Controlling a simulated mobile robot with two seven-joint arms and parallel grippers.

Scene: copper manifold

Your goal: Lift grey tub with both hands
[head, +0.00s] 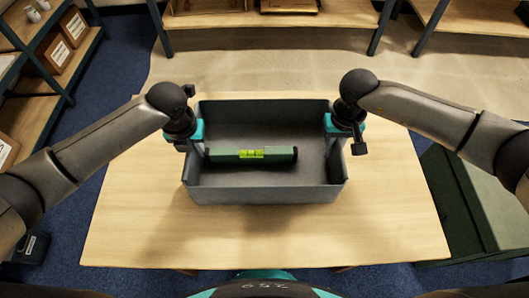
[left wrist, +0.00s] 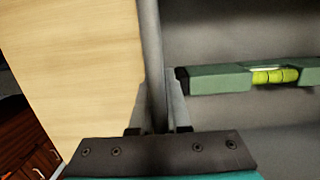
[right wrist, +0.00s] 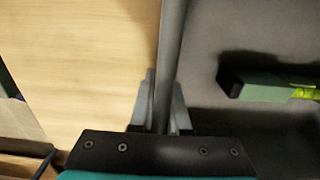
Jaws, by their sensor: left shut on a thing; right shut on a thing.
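The grey tub (head: 265,192) is a rectangular open box above the middle of the wooden table; whether it touches the table I cannot tell. A green spirit level (head: 225,155) with a yellow vial lies inside on its floor. My left gripper (head: 196,146) is shut on the tub's left wall, which runs between its fingers in the left wrist view (left wrist: 157,110). My right gripper (head: 334,144) is shut on the right wall, which shows between its fingers in the right wrist view (right wrist: 163,110). The fingertips are partly hidden in the head view.
The wooden table (head: 130,215) is bare around the tub. A dark green chest (head: 470,205) stands on the floor to the right. Shelves with boxes (head: 58,52) stand at the left, and wooden shelving (head: 270,18) runs along the back.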

